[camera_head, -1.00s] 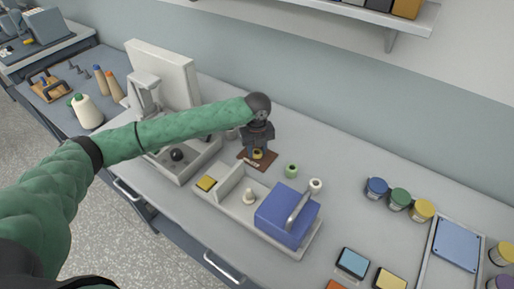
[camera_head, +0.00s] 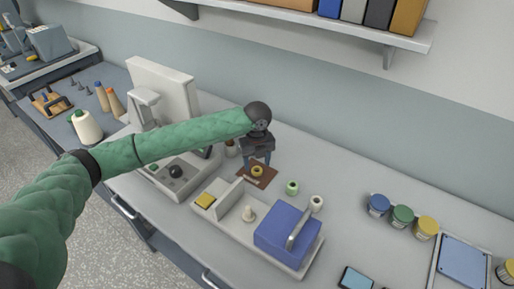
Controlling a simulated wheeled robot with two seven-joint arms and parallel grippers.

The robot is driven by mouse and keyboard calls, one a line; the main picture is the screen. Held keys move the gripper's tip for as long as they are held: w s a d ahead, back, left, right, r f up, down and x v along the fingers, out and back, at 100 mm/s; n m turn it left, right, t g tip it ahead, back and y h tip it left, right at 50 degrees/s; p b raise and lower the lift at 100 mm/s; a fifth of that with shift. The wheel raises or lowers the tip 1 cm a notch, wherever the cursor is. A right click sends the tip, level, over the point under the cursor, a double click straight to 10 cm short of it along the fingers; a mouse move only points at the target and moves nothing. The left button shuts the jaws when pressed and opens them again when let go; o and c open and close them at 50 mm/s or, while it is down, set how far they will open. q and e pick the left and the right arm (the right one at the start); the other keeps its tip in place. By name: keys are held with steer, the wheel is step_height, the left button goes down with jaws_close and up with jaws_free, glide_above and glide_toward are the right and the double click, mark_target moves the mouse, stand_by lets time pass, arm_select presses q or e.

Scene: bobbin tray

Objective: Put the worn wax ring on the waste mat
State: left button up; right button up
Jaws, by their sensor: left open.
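A small yellow ring (camera_head: 257,171), which looks like the wax ring, lies on a brown mat (camera_head: 268,181) behind the pale tray. The mat has a light label strip at its front edge; I cannot read whether it marks waste. My left gripper (camera_head: 259,162) points down just above and behind the ring. Its jaws are open and empty, with the ring seen below the fingertips and apparently clear of them. My right gripper is not in view.
A machine (camera_head: 165,90) stands left.

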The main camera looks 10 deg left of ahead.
arm_select(q)
step_height(320, 180, up, 10)
steer(key=b, duration=0.3)
steer(key=shift+f, duration=0.25)
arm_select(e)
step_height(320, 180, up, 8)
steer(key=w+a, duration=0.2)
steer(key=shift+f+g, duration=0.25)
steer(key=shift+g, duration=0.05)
